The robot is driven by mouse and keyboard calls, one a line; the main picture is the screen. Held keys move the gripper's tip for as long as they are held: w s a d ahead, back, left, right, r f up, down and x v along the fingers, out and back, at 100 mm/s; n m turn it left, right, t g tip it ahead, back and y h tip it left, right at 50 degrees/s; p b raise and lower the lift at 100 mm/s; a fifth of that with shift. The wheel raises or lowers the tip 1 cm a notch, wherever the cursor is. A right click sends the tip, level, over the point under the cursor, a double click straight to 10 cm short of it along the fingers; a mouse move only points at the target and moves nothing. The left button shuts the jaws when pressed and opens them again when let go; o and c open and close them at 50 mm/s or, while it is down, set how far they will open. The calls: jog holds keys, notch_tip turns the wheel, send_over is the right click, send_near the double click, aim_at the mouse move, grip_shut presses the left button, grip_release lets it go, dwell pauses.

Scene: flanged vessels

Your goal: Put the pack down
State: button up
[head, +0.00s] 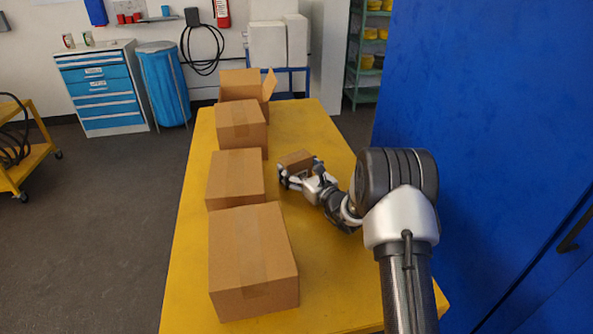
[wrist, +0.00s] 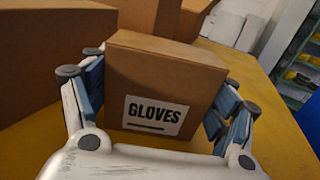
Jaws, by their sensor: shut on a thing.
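The pack is a small brown cardboard box (wrist: 165,75) with a white label reading GLOVES, in the wrist view. It also shows in the head view (head: 295,159), over the middle of the yellow table (head: 310,270). My gripper (wrist: 158,100) is shut on the pack, one finger on each side of it. In the head view my gripper (head: 299,172) reaches in from the right. The pack looks upright and low over the table. I cannot tell whether its underside touches the table, as its base is hidden.
Large closed cartons (head: 253,262), (head: 235,178), (head: 241,124) stand in a row along the table's left side. An open carton (head: 243,84) stands at the far end. The table right of the row is clear. A blue wall or cabinet (head: 480,110) rises beyond the table's right edge.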

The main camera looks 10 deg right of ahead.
jog(key=shift+r, duration=0.2)
jog(key=shift+f, duration=0.2)
jog(key=o, duration=1.1)
jog(key=shift+o, duration=0.2)
jog(key=shift+r, duration=0.2)
jog(key=p+v, duration=0.3)
jog(key=v, duration=0.9)
jog(key=shift+f, duration=0.1)
